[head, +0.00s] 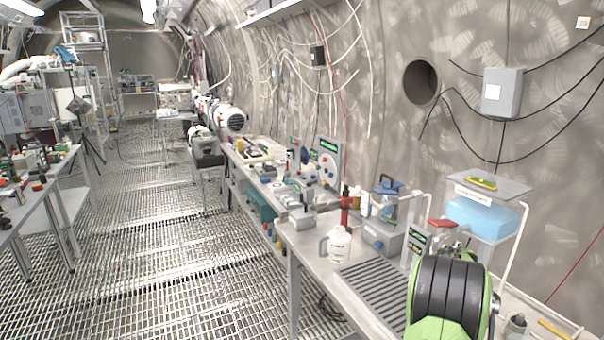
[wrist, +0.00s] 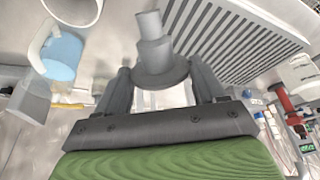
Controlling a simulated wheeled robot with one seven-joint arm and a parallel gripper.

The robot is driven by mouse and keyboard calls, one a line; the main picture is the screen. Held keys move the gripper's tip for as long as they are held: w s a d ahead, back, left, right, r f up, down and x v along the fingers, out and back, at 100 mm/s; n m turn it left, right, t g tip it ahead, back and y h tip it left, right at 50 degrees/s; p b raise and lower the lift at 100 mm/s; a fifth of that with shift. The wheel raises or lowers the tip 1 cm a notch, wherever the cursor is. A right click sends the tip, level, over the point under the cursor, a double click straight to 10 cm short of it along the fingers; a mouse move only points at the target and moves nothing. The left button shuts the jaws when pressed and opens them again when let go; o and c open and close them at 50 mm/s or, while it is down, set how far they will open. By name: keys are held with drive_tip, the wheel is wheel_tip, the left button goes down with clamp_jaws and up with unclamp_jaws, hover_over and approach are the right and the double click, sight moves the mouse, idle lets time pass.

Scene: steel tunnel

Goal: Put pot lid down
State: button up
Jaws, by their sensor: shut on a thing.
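My gripper (wrist: 162,78) is shut on a small grey flanged piece with a stem-like knob, which appears to be the pot lid (wrist: 153,40). The lid sits between the two dark fingers in the wrist view, and its knob points away from the gripper. In the head view, my green and black arm covers the near right part of the bench; the fingertips and the lid cannot be made out there. No pot can be clearly identified in either view.
A grey slatted rack (head: 372,291) lies on the bench left of my arm; it also shows in the wrist view (wrist: 232,38). A white jug (head: 336,246) stands behind it. A raised shelf with a blue container (head: 482,217) stands behind my arm. The floor aisle is clear.

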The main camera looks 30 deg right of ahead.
drive_tip(key=w+a+f+n+t+y+p, duration=0.1)
drive_tip(key=w+a+f+n, duration=0.3)
drive_tip(key=w+a, duration=0.55)
drive_tip(key=w+a+f+n+t+y, duration=0.1)
drive_tip(key=w+a+f+n, duration=0.35)
drive_tip(key=a, duration=0.85)
drive_tip(key=a+f+n+y, duration=0.1)
drive_tip(key=a+f+n, duration=0.1)
drive_tip(key=a, duration=0.9)
drive_tip(key=s+a+f+n+y, duration=0.1)
drive_tip(key=a+f, duration=0.3)
drive_tip(key=a, duration=0.8)
drive_tip(key=shift+f+n+t+p, duration=0.3)
drive_tip(key=shift+n+p, duration=0.1)
drive_tip(key=shift+n, duration=0.45)
drive_tip(key=shift+a+r, duration=0.1)
